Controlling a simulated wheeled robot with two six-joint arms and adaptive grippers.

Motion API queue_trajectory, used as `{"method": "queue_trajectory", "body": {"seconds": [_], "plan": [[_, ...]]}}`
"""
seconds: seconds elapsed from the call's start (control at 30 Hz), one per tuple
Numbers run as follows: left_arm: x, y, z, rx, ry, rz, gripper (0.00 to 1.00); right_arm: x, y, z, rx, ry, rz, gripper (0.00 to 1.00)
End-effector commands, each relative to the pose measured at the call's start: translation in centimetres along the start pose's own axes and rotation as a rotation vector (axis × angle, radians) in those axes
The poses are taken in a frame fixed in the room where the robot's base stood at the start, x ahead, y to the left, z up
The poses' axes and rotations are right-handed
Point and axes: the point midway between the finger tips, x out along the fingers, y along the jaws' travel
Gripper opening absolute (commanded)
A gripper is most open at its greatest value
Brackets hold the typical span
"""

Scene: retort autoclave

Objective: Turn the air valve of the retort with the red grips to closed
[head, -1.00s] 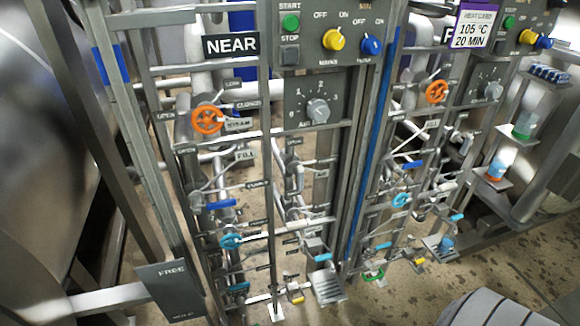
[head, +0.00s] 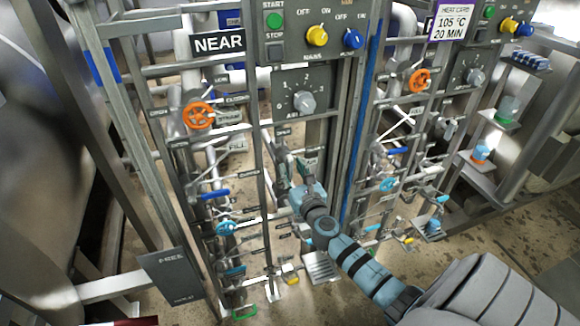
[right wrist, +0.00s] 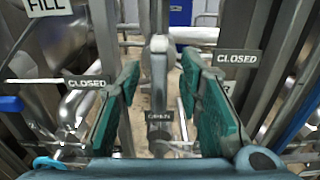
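In the right wrist view a grey upright lever with a pale rounded top (right wrist: 159,75) stands between the teal finger pads of my right gripper (right wrist: 160,90). The pads are open, with a gap on each side of the lever. A small dark label (right wrist: 159,116) below it is too blurred to read. One CLOSED plate (right wrist: 236,58) is on the right and another CLOSED plate (right wrist: 84,82) on the left. In the head view my right gripper (head: 297,168) is among the pipes below the NEAR panel and hides the valve there. My left gripper is not in view. I cannot tell which retort has red grips.
The NEAR sign (head: 218,42) and a grey rotary knob (head: 304,101) are above my gripper. An orange handwheel (head: 198,115), a blue lever (head: 214,194) and a cyan handwheel (head: 226,229) lie to the left. Metal posts flank the valves closely. A dark red edge (head: 130,322) shows at bottom left.

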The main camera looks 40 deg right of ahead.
Motion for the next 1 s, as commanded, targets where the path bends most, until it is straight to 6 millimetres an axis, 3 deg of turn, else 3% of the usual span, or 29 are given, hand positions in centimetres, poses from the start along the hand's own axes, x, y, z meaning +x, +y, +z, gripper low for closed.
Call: {"method": "queue_trajectory", "body": {"seconds": [0.17, 0.43, 0.67, 1.0], "plan": [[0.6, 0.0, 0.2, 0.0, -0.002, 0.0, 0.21, 2.1, 0.0, -0.1, 0.001, 0.0, 0.0, 0.33], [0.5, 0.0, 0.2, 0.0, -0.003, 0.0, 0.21, 2.4, 0.0, -0.1, 0.001, 0.002, 0.001, 0.33], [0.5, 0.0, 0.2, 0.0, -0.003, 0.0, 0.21, 2.3, 0.0, -0.1, 0.001, 0.002, 0.001, 0.0], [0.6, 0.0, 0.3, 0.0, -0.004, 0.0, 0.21, 2.3, 0.0, -0.1, 0.02, 0.001, 0.0, 0.0]]}}
